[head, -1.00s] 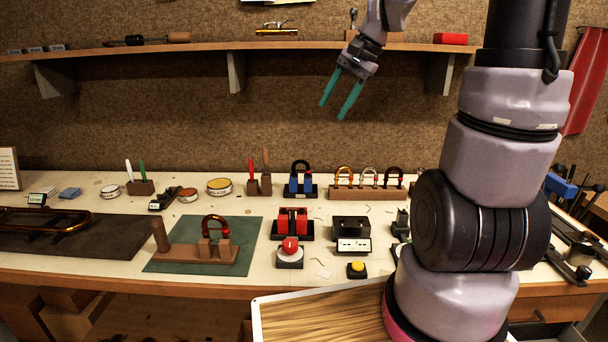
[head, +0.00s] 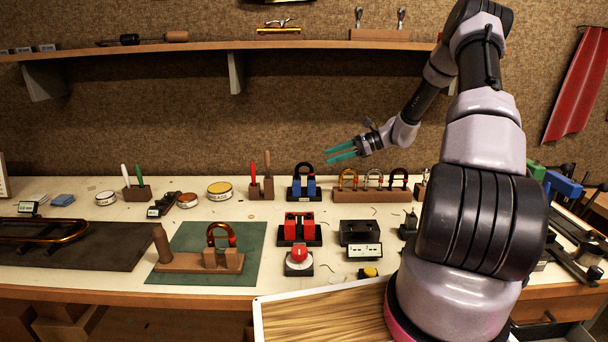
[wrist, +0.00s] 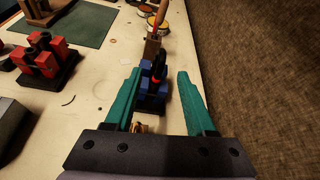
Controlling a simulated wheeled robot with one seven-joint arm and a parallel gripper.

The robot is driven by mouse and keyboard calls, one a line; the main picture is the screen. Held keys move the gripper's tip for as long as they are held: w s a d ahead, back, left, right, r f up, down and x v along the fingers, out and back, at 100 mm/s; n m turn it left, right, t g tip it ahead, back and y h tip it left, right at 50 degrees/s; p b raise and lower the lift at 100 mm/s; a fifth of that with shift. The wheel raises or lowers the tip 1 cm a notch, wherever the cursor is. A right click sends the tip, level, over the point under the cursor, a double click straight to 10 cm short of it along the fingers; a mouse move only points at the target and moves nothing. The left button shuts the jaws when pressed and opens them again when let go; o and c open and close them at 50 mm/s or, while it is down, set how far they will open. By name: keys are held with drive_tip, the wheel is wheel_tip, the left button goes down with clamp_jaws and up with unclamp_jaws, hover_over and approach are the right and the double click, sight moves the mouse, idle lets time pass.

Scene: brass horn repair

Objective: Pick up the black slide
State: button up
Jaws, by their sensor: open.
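A black U-shaped slide (head: 304,168) stands upright, arch up, in a blue two-block holder (head: 309,188) at the back of the bench. In the wrist view the black slide (wrist: 159,60) and blue holder (wrist: 151,88) show ahead, between my fingers, with a small red spot on or near the slide. My gripper (head: 329,153) has two green fingers. It is open and empty, pointing left, above and slightly right of the black slide in the head view. It also shows in the wrist view (wrist: 159,75).
A wooden rack (head: 369,190) with several slides, one of them dark, stands right of the blue holder. Red blocks (head: 299,229) stand in front and a wooden tool holder (head: 261,190) to the left. The felt wall (wrist: 256,70) runs close behind.

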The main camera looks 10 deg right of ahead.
drive_tip(key=x, duration=0.9)
drive_tip(key=shift+w+a+f, duration=0.1)
drive_tip(key=shift+w+a, duration=0.15)
drive_tip(key=shift+w, duration=0.05)
clamp_jaws()
idle(1.1)
